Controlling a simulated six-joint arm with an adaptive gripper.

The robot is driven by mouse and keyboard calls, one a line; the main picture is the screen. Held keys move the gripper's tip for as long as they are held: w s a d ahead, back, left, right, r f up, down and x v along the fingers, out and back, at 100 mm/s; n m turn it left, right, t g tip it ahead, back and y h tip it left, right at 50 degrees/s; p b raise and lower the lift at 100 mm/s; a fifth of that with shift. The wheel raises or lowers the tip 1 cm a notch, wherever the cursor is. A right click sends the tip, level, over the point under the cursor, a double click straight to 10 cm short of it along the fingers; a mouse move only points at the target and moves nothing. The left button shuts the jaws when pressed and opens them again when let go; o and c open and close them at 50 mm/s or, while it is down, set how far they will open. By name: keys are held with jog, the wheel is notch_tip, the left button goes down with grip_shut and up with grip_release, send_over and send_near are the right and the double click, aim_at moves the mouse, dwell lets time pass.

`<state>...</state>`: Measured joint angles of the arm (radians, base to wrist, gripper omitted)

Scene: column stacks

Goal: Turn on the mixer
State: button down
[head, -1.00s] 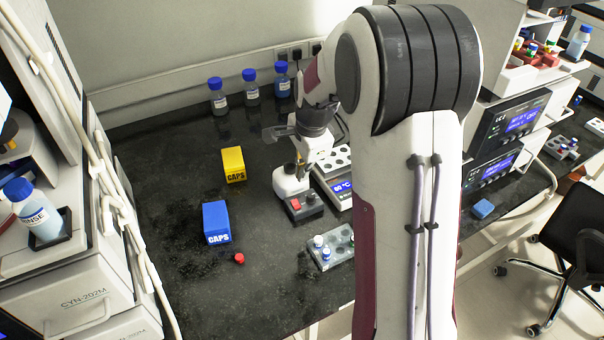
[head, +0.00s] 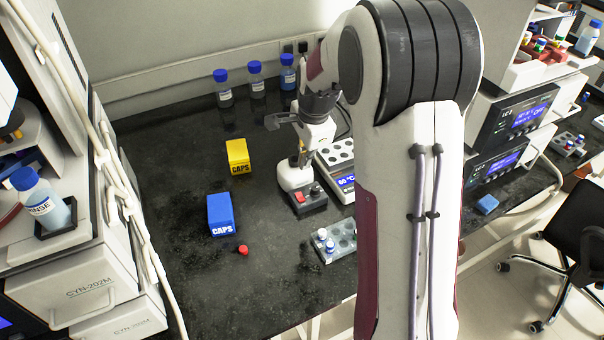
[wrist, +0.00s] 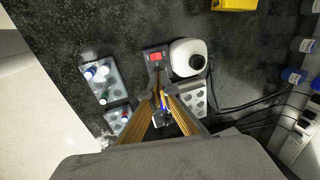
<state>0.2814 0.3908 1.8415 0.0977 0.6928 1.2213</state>
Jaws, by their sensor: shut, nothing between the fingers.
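The mixer has a white rounded body (head: 292,178) with a dark control base in front, bearing a red switch (head: 300,197) and a dark knob. In the wrist view the white body (wrist: 188,54) stands right of the red switch (wrist: 155,57). My gripper (head: 301,162) is just above the mixer in the head view, pointing down, and partly covers it. In the wrist view my gripper (wrist: 158,84) is shut and empty, its fingertips just below the red switch in the picture. I cannot tell whether the fingertips touch the base or whether the switch is on.
A heater block (head: 338,160) with a lit display stands close right of the mixer. A vial rack (head: 333,241) is in front. Yellow (head: 238,150) and blue (head: 218,212) caps boxes and a red cap (head: 243,250) lie left. Bottles (head: 256,82) stand behind. The left bench is mostly clear.

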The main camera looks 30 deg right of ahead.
send_near(300, 197)
jog(key=x, duration=0.2)
jog(key=w+x, duration=0.1)
jog(key=x, duration=0.2)
jog(key=shift+w+f, duration=0.3)
jog(key=shift+f, duration=0.5)
jog(key=shift+w+f, duration=0.3)
jog(key=shift+f, duration=0.05)
dwell(0.6)
jog(key=shift+s, duration=0.9)
jog(key=shift+r, duration=0.1)
dwell(0.3)
jog(key=shift+r, duration=0.35)
jog(key=v, duration=1.3)
jog(key=shift+r, duration=0.15)
